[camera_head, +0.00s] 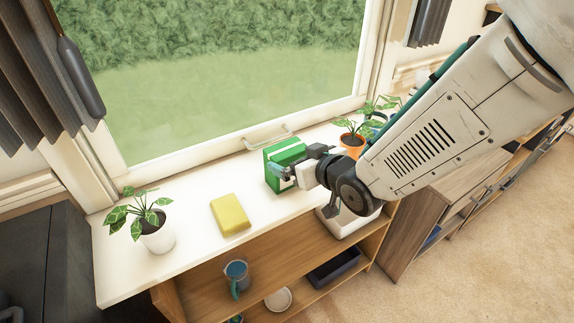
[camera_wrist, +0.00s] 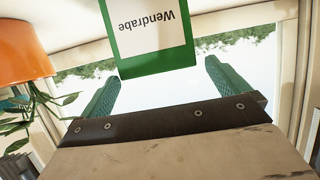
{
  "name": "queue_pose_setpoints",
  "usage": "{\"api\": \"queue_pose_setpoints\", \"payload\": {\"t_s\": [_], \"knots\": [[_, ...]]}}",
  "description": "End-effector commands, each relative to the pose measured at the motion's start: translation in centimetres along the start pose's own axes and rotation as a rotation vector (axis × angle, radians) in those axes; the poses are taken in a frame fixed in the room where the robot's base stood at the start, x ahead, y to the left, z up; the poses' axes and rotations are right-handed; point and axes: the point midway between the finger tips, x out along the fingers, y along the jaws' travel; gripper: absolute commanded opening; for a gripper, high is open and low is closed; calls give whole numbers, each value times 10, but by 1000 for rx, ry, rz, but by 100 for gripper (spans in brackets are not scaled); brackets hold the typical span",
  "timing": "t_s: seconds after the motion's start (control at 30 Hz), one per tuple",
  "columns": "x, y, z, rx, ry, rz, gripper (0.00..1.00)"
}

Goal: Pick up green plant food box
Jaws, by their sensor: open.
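The green plant food box (camera_head: 284,153) stands on the white sill shelf under the window. In the wrist view, which is upside down, the box (camera_wrist: 158,64) shows its white label with the word "Wendrabe"; part of it runs out of the frame. My gripper (camera_head: 288,174) is at the near side of the box and partly covers it in the head view. In the wrist view its two green fingers (camera_wrist: 162,72) are spread wide, with the box's edge in line with the gap between them. Contact cannot be made out, and nothing is gripped.
A yellow sponge-like block (camera_head: 230,214) lies left of the box. A potted plant (camera_head: 152,231) in a white pot stands farther left. An orange pot (camera_head: 352,144) stands right of the box, close to my arm. The window handle (camera_head: 268,137) is behind the box. Lower shelves hold a mug (camera_head: 237,275).

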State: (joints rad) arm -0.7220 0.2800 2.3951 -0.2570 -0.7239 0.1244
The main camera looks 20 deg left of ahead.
Motion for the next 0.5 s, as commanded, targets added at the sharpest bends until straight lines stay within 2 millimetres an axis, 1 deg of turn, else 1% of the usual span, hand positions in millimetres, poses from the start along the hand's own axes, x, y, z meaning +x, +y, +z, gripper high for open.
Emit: {"api": "queue_pose_setpoints", "payload": {"t_s": [0.17,0.3,0.4,0.5], "knots": [[22,2,0,0,-2,1,100],[44,3,0,0,-3,1,100],[54,3,-1,0,-2,2,100],[59,4,0,1,-2,2,100]]}}
